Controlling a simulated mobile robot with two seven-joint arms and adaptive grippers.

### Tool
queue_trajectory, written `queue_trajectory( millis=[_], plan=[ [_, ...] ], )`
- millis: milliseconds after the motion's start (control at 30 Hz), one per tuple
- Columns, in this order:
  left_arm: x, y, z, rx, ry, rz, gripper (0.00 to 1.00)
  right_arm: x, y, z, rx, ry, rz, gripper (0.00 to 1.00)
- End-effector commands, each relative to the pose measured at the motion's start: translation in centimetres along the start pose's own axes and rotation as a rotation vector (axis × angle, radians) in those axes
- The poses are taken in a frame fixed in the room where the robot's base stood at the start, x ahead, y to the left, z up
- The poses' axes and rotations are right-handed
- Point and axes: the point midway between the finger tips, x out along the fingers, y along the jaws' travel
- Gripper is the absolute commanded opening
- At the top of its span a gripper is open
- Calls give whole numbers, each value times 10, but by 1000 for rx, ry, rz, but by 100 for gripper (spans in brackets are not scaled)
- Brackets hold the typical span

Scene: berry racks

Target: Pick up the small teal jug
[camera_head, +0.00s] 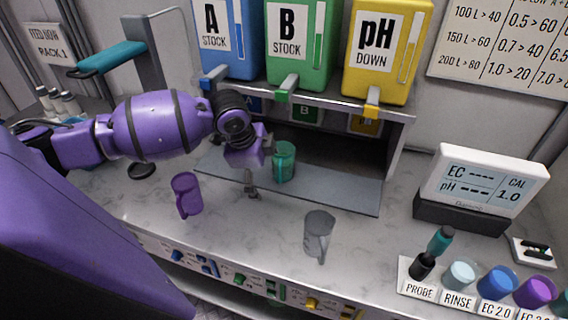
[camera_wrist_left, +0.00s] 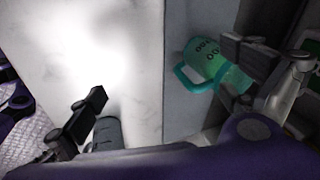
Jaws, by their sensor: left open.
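The small teal jug (camera_head: 284,168) stands upright on the grey mat under the dispensers, at the open shelf bay. In the left wrist view the teal jug (camera_wrist_left: 205,62) is right of centre, its handle towards the left, with part of it behind one finger. My left gripper (camera_head: 252,186) is just left of and nearer than the jug in the head view, tilted downwards. Its fingers are spread wide in the left wrist view (camera_wrist_left: 165,72), with nothing held between them. I cannot tell whether a finger touches the jug. My right gripper is not in view.
A purple jug (camera_head: 186,194) and a grey jug (camera_head: 318,236) stand on the marble counter (camera_head: 255,240). Blue, green and yellow dispensers (camera_head: 300,45) hang above the bay. A meter (camera_head: 484,182) and a row of cups (camera_head: 497,282) stand at the right.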

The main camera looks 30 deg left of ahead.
Motion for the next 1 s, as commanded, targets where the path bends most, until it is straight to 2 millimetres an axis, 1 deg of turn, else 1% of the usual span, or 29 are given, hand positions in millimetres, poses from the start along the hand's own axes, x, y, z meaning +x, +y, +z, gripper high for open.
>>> queue_trajectory(
  millis=[33, 100, 167, 233, 400, 467, 633, 700, 800, 1000],
  plan=[
    [5, -9, -6, -3, 4, 0, 100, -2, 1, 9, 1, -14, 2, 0],
    [9, -21, -12, -3, 4, -1, 100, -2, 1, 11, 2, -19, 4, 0],
    [12, -30, -16, -3, 3, -1, 100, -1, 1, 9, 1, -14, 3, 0],
    [14, -36, -19, -1, 2, 0, 100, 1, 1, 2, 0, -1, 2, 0],
    [17, -46, -23, -1, 1, -1, 100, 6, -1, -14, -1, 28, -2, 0],
    [19, -50, -26, -1, 2, -1, 100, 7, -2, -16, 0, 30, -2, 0],
    [28, -74, -38, -1, 2, -1, 100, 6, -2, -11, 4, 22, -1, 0],
    [43, -70, -35, -2, -1, 4, 100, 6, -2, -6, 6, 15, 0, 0],
    [54, -70, -35, -1, -2, 2, 100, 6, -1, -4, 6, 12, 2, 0],
    [57, -71, -35, 0, 0, -2, 100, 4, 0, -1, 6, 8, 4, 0]
  ],
)
